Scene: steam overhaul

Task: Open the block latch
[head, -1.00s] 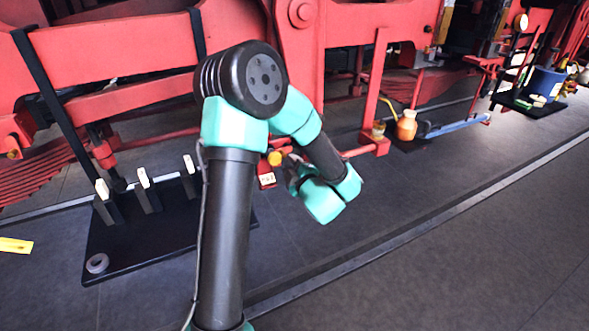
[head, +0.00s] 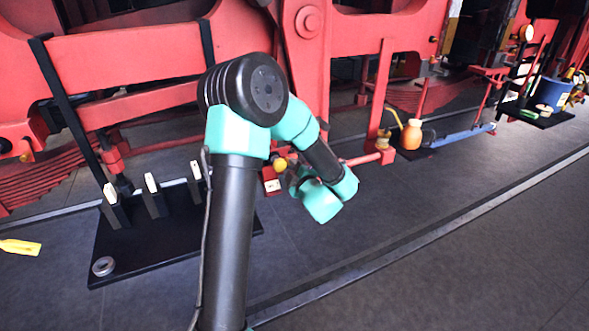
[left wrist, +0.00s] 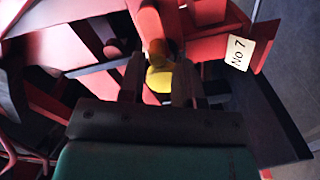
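A yellow knob (head: 280,166) sits at the low red frame, beside a small red block (head: 271,186) with a pale label. In the left wrist view the yellow knob (left wrist: 160,79) is on the end of an orange-red bar, and the label reads "No 7" (left wrist: 237,52). I cannot tell which part is the block latch. My left gripper (left wrist: 160,92) is open, with one finger on each side of the knob; contact is not clear. In the head view my left gripper (head: 297,176) is mostly hidden behind its own wrist. My right gripper is not in view.
A black mat (head: 150,262) with several pale-tipped levers and a grey ring (head: 103,266) lies at left. An orange bottle (head: 411,135) stands to the right; a blue bucket (head: 552,93) is farther off. Red frame beams stand close behind my arm. The front floor is clear.

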